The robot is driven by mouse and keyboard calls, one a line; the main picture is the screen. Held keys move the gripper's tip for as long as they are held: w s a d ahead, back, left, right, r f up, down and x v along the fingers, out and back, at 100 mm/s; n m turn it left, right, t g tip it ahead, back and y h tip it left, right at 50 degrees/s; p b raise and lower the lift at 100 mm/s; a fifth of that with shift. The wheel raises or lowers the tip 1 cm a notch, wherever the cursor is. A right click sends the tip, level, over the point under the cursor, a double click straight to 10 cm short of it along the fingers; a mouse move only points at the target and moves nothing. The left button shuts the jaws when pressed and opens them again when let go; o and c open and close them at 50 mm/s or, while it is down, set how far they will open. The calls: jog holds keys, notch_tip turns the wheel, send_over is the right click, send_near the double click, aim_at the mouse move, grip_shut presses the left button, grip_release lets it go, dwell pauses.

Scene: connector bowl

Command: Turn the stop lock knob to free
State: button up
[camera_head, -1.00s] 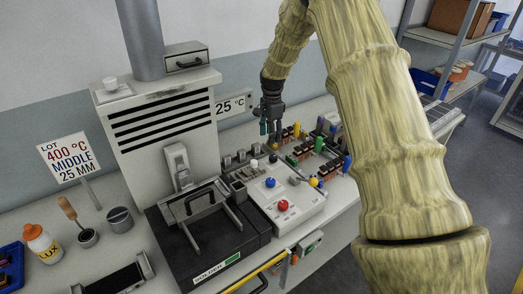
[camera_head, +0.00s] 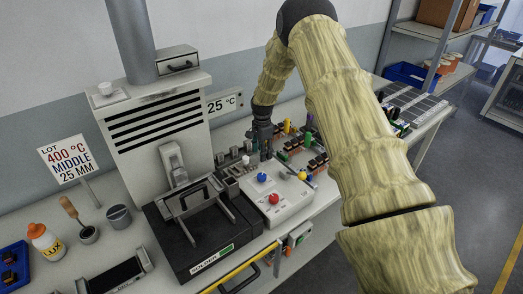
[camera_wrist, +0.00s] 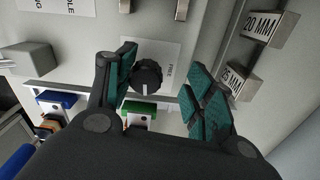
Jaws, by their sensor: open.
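The stop lock knob (camera_wrist: 146,76) is round, black and ribbed, with a white mark on its lower part in the wrist view. It sits on a pale plate with the word FREE (camera_wrist: 171,71) printed to its right. My gripper (camera_wrist: 162,85) is open, with its teal finger pads on either side of the knob. The left pad looks nearer the knob than the right; I cannot tell whether it touches. In the head view my gripper (camera_head: 263,148) is low over the back of the white control panel (camera_head: 291,208), and the knob cannot be made out there.
Metal stop blocks marked 20 MM (camera_wrist: 265,27) and 25 MM (camera_wrist: 236,82) stand right of the knob. A blue button (camera_head: 263,178) and a red button (camera_head: 274,198) are on the panel. The black solder unit (camera_head: 205,238) is to the left; coloured connectors crowd the right.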

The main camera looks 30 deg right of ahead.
jog(key=shift+s+r, duration=0.4)
jog(key=shift+s, duration=0.05)
jog(key=shift+s+r, duration=0.55)
jog(key=shift+s, duration=0.2)
jog(key=c, duration=0.7)
jog(key=shift+w+f, duration=0.4)
jog(key=shift+f, duration=0.05)
jog(key=c, duration=0.4)
jog(key=shift+o, duration=0.2)
jog(key=shift+s, duration=0.1)
